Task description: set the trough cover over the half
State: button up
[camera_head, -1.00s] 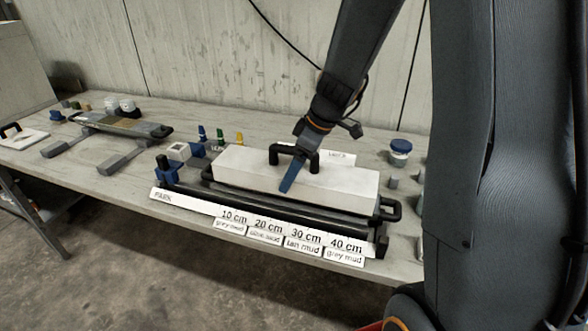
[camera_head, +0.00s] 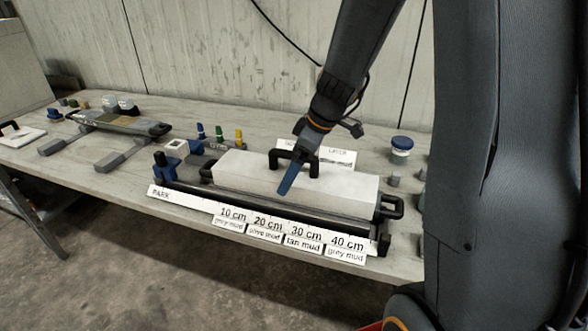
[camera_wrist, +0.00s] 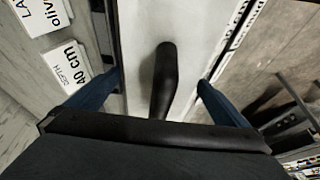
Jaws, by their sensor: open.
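The trough cover (camera_head: 330,188) is a long white box with a black arched handle (camera_head: 314,168) on top. It sits level over the black-ended trough at the front right of the bench, hiding the half beneath it. A black end grip (camera_head: 391,207) sticks out at the right. My gripper (camera_head: 289,174) is at the handle, with one blue finger in front of it. In the wrist view, the jaws (camera_wrist: 162,84) are open on both sides of the handle (camera_wrist: 165,75), with gaps between. The cover's white top (camera_wrist: 190,25) shows below.
Another trough with an uncovered core half (camera_head: 118,122) stands at left on grey supports. Depth cards (camera_head: 268,228) line the front edge beside a PARK strip (camera_head: 185,199). Small coloured bottles (camera_head: 219,132) and a blue-lidded jar (camera_head: 402,145) stand behind.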

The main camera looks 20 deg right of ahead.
jog(key=shift+r, duration=0.1)
jog(key=shift+r+p, duration=0.55)
jog(key=shift+p, duration=0.35)
jog(key=b+v, duration=0.2)
jog(key=v, duration=1)
jog(key=shift+w+a+b, duration=0.1)
jog(key=shift+b, duration=0.3)
